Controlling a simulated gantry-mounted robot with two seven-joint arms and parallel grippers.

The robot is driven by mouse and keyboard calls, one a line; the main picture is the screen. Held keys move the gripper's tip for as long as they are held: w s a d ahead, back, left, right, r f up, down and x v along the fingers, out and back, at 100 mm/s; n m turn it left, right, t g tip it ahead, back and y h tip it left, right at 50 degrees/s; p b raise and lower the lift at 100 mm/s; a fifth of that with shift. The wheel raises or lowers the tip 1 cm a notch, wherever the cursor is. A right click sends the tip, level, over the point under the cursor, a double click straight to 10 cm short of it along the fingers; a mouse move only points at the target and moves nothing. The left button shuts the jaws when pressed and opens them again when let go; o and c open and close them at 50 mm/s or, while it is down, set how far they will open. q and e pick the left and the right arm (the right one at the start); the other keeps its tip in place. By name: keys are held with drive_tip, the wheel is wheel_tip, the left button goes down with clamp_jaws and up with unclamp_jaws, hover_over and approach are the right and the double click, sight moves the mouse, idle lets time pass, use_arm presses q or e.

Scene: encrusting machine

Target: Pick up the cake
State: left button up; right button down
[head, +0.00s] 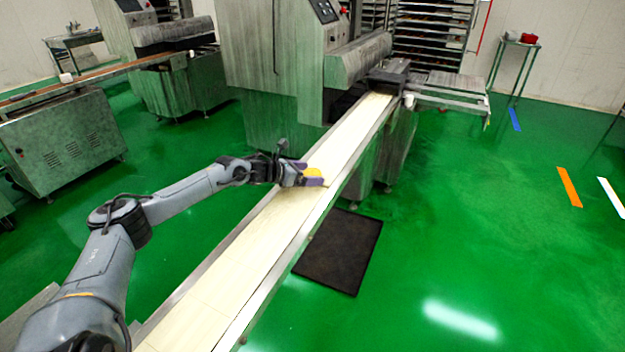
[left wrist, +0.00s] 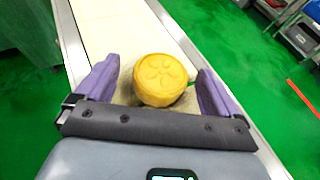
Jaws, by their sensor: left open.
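A round yellow cake with a flower-like pattern pressed in its top (left wrist: 160,78) sits on the pale conveyor belt. It also shows in the head view (head: 313,173), partly covered by my gripper. My left gripper (head: 314,176) is low over the belt, with its two purple fingers on either side of the cake. In the left wrist view the gripper (left wrist: 158,88) is open, with a gap between the cake and each finger. My right gripper is not in view.
The conveyor belt (head: 222,270) has raised metal side rails and runs up to the encrusting machine (head: 285,60). A dark mat (head: 340,250) lies on the green floor to the right. A rack of trays (head: 432,35) stands at the back.

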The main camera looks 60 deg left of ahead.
use_arm(q)
drive_tip(key=shift+w, duration=0.25)
drive_tip(key=shift+c, duration=0.4)
drive_tip(key=c, duration=1.1)
